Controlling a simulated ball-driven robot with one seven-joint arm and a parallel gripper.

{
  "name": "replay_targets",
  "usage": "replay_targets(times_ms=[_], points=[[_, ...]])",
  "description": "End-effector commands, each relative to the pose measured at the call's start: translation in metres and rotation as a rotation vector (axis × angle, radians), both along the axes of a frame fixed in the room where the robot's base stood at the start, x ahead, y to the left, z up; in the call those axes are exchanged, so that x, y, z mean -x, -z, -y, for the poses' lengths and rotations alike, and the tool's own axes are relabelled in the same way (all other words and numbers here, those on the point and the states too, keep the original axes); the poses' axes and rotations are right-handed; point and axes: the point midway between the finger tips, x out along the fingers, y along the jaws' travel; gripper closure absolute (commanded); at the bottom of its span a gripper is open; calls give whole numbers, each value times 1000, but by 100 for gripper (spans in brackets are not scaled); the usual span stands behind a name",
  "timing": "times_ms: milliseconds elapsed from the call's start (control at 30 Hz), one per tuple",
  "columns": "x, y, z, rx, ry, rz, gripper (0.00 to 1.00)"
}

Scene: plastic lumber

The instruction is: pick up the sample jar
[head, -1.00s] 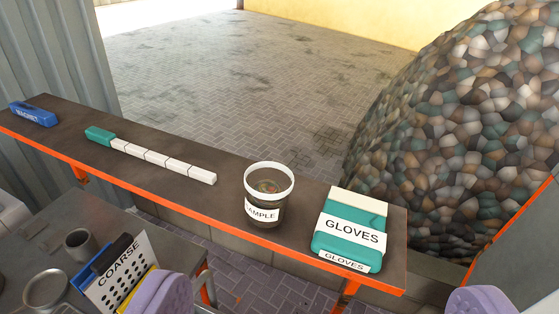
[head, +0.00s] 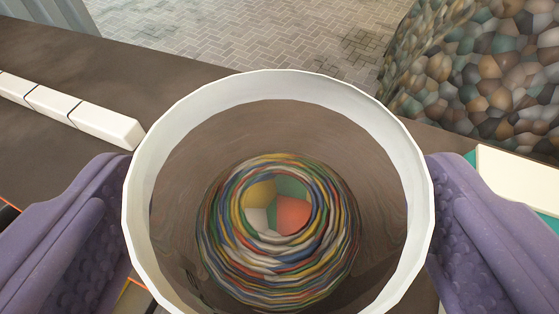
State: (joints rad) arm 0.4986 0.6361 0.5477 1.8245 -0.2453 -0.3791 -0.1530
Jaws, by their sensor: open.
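The sample jar (head: 278,88) stands on the brown shelf and fills the middle of the head view, seen from above. It has a white rim and clear walls, with multicoloured plastic bits inside. Its label is hidden from this angle. My gripper (head: 279,215) is open, with one purple finger on the left of the jar and one on the right. Both fingers are close beside the rim; I cannot tell whether they touch it. The lower edge of the jar is cut off by the frame.
A white segmented bar (head: 70,112) lies on the shelf (head: 170,70) to the left of the jar. The teal and white gloves box (head: 515,177) is close on the right, partly behind my right finger. A mound of coloured chunks (head: 480,70) rises beyond the shelf.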

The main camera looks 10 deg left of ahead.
Motion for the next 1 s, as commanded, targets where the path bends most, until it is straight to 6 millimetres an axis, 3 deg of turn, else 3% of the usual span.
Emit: replay_targets(times_ms=[133,367,600,633,1000], points=[[-13,6,-3,1,0,-1,5],[-14,5,-3,1,0,-1,8],[-14,5,-3,1,0,-1,63],[-14,5,-3,1,0,0,66],[-14,-3,-3,2,0,2,66]])
